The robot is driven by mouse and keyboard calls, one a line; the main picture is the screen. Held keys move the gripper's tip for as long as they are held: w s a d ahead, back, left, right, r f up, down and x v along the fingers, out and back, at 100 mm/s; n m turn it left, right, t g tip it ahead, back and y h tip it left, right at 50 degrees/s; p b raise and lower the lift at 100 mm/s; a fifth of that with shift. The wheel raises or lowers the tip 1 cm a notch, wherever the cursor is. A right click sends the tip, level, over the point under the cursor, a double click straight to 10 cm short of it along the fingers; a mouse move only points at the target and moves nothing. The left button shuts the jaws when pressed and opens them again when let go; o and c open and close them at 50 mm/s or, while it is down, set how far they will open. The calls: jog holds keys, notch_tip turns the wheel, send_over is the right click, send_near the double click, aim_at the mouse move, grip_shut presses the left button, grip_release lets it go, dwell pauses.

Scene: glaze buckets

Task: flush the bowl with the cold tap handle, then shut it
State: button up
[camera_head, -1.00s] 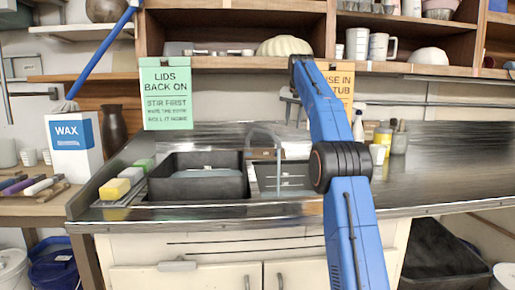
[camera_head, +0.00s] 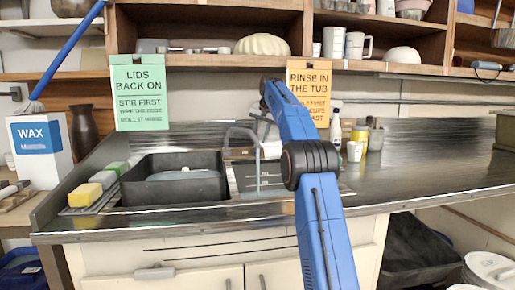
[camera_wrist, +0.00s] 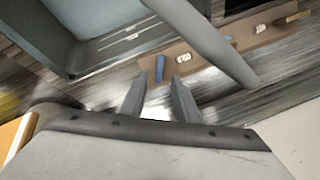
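A small blue tap handle (camera_wrist: 160,67) stands on a brown strip (camera_wrist: 215,48) with white labels in the wrist view. My gripper (camera_wrist: 160,77) is open. Its fingertips lie either side of the blue handle in the picture; I cannot tell the depth gap, and no contact is visible. The grey tap spout (camera_wrist: 215,45) crosses to the right. A tan handle (camera_wrist: 292,18) sits at the strip's far right end. In the head view the curved tap (camera_head: 257,150) rises by the dark sink bowl (camera_head: 276,183). My arm partly covers the bowl, and the gripper is hidden there.
A black tub (camera_head: 140,192) with a grey-blue surface inside stands left of the tap. Sponges (camera_head: 85,195) lie farther left. A squeeze bottle (camera_head: 335,130) and yellow jar (camera_head: 360,138) stand right of my arm. An orange sign (camera_head: 309,85) hangs above.

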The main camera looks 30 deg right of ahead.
jog(key=x, duration=0.6)
jog(key=shift+w+f, duration=0.15)
jog(key=shift+f, duration=0.2)
grip_shut()
